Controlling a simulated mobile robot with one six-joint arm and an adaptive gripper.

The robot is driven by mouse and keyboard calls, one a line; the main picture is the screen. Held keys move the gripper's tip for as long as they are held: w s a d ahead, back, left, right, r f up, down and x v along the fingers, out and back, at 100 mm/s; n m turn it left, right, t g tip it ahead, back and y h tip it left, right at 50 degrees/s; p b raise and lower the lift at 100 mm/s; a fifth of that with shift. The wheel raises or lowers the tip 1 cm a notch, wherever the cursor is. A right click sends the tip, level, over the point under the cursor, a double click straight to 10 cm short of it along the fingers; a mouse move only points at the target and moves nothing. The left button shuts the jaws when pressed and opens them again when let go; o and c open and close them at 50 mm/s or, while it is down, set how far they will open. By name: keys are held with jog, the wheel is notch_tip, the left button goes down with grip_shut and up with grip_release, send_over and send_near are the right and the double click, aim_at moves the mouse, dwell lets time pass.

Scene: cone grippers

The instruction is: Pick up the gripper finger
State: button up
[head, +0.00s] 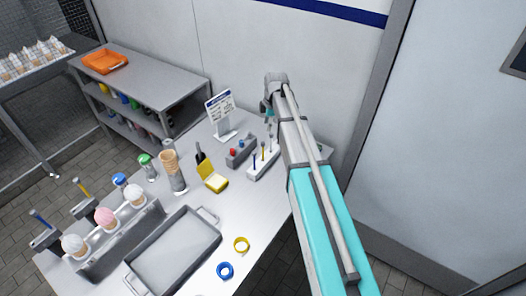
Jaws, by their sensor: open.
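A white rack (264,165) stands near the back edge of the table, with several thin upright pieces in it. A blue one (254,161) and a yellow one (263,150) show clearly; these look like the gripper fingers, but I cannot tell which one is meant. My gripper (268,113) hangs down above the far end of the rack, small in the view and partly hidden by my arm. It is open, and I see nothing held. The far end of the rack is close behind my arm. Whether the gripper touches any piece cannot be made out.
A grey block (240,152) with red and blue knobs and a sign (221,113) stand left of the rack. A yellow box (213,178), stacked cones (173,170), an ice-cream holder (120,240), a grey tray (174,252) and two rings (241,244) fill the table. The wall is close behind.

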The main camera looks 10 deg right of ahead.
aim_at(264, 142)
jog(key=shift+f, duration=0.15)
jog(key=f+b, duration=0.2)
jog(key=a+f+b, duration=0.1)
jog(key=f+b, duration=0.5)
jog(key=shift+a+f, duration=0.1)
jog(key=shift+a, duration=0.05)
dwell(0.3)
jog(key=shift+b, duration=0.3)
jog(key=shift+a+f+b, duration=0.25)
jog(key=shift+f+b, duration=1)
jog(key=shift+f, duration=0.05)
jog(key=shift+a+f+b, duration=0.2)
jog(key=shift+f+b, duration=1.05)
grip_shut()
